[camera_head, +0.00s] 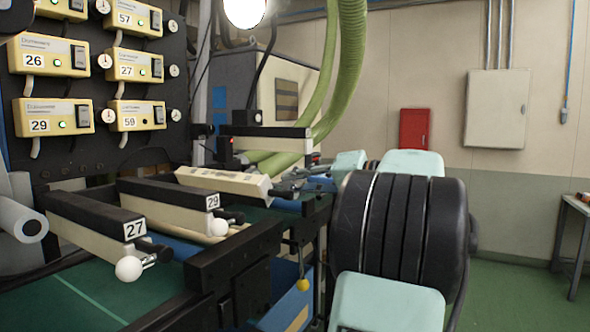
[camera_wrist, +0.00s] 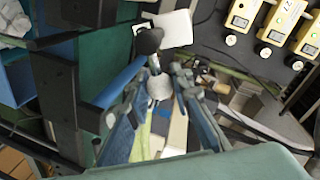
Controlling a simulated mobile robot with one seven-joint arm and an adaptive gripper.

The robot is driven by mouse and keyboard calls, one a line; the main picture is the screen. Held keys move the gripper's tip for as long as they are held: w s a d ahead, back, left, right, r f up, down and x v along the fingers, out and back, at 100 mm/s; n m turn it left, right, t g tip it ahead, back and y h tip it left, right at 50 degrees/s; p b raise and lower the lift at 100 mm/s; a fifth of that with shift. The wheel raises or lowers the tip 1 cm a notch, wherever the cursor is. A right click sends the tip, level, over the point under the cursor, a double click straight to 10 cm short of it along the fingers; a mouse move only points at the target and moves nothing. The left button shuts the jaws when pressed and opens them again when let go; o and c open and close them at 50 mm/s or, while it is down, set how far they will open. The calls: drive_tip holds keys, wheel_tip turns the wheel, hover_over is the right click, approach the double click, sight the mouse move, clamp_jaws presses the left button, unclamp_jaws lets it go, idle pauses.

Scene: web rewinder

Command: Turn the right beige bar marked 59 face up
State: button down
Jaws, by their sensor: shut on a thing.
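The right beige bar (camera_head: 228,182) lies behind the bars marked 29 and 27. Its pale long face with small print is up, unlike the black tops of those two. I cannot read a 59 on it. My gripper (camera_head: 284,188) is at the bar's right end, partly hidden by dark machine parts. In the wrist view a white ball knob (camera_wrist: 160,88) sits between the fingers of my gripper (camera_wrist: 166,92), which are shut on it. A black round part (camera_wrist: 148,40) stands just beyond it.
The bar marked 29 (camera_head: 178,200) and the bar marked 27 (camera_head: 90,216) lie nearer, with black tops and knobs at their ends. Another black-topped bar (camera_head: 265,140) is behind. A dark frame (camera_head: 235,270) stands in front. Numbered boxes (camera_head: 143,116) hang at left, one marked 59.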

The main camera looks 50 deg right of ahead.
drive_tip(key=m+p, duration=0.1)
drive_tip(key=f+m+p, duration=0.1)
drive_tip(key=m, duration=0.1)
drive_tip(key=shift+w+d+f+y, duration=0.1)
drive_tip(key=shift+d+y, duration=0.15)
drive_tip(key=shift+y, duration=0.05)
drive_tip(key=shift+f+m+y+p, duration=0.3)
drive_tip(key=shift+f+m+p, duration=0.35)
drive_tip(key=shift+m+p, duration=0.35)
drive_tip(key=shift+f, duration=0.1)
drive_tip(key=c, duration=1.7)
unclamp_jaws()
drive_tip(key=v, duration=1.2)
drive_tip(key=shift+d+r, duration=0.1)
drive_tip(key=shift+r, duration=0.3)
drive_tip(key=shift+w+f+g, duration=0.1)
drive_tip(key=shift+g, duration=0.2)
